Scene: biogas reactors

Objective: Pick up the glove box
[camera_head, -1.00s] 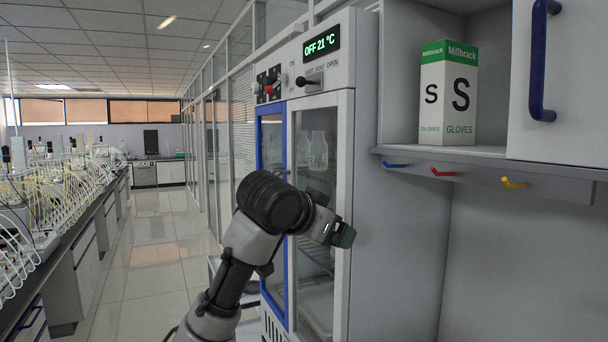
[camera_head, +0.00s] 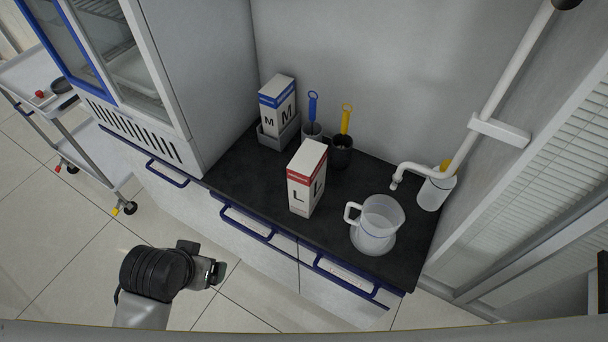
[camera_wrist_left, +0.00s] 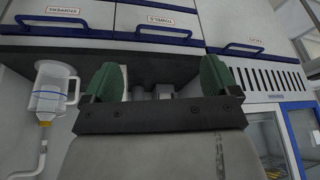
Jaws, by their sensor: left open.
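Two glove boxes stand upright on the black counter (camera_head: 240,185) in the head view. The white box with the red band and "L" (camera_head: 306,180) stands free near the middle. The white box with the blue band and "M" (camera_head: 277,105) stands in a grey holder (camera_head: 279,136) farther back. My left gripper (camera_head: 217,272) is low in front of the counter, over the floor, apart from both boxes. The left wrist view shows its green fingers (camera_wrist_left: 160,77) spread with nothing held between them. My right gripper is not in view.
A clear jug (camera_head: 377,222) stands to the right of the L box. A white pipe (camera_head: 480,120) comes down at right. Blue drawer handles (camera_head: 247,222) stick out in front. A trolley (camera_head: 95,150) stands left.

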